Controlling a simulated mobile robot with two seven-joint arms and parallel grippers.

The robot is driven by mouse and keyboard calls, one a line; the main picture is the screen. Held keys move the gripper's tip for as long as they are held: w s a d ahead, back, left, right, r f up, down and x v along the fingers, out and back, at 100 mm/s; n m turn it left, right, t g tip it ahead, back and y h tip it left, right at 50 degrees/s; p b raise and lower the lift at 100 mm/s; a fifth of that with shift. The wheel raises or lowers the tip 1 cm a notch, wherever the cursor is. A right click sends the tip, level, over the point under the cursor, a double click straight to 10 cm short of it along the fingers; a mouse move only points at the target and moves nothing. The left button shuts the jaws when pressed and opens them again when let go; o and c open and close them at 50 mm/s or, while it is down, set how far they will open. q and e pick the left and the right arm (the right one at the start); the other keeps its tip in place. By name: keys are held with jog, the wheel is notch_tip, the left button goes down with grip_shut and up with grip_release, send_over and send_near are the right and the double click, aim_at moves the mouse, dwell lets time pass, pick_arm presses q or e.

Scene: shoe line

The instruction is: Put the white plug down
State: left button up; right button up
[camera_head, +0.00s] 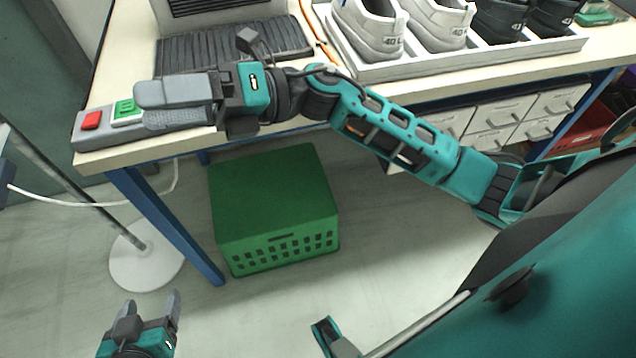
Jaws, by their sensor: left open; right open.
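I cannot make out the white plug in this view. A white cable (92,203) hangs below the table's left end and runs off to the left. My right gripper (143,107) is over a grey box with a red button (91,120) and a green button (126,108) at the table's left corner. Its fingers point left and cover much of the box. It is open, and no object shows in it. My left gripper (150,303) is low at the bottom left, over the floor, fingers up, open and empty.
The table (300,128) holds a dark ribbed mat (235,45) and a white tray (420,68) of white and black shoes. A green crate (275,195) stands on the floor below. A pole with a round white base (145,265) stands left of the blue table leg (165,225).

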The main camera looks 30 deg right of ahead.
jog(key=w+d+f+m+t+h, duration=0.2)
jog(key=d+f+m+t+h, duration=0.45)
jog(key=m, duration=0.75)
jog(key=w+d+f+m+t+h, duration=0.1)
jog(key=d+f+m+t+h, duration=0.2)
jog(key=f+m+t+h, duration=0.8)
jog(key=s+d+f+m+g, duration=0.5)
jog(key=s+f+m+g, duration=0.4)
jog(key=s+f+m, duration=0.2)
jog(key=f+m, duration=0.1)
jog(key=m, duration=0.1)
jog(key=shift+f+m, duration=0.25)
jog(key=shift+m, duration=0.05)
jog(key=shift+d, duration=0.15)
jog(key=r+p, duration=0.1)
jog(key=p, duration=0.1)
jog(key=d+r+p, duration=0.1)
jog(key=r+h+p, duration=0.1)
jog(key=p, duration=0.1)
jog(key=shift+s+d+r+p, duration=0.2)
jog(key=shift+s+r+p, duration=0.1)
jog(key=shift+s+p, duration=0.05)
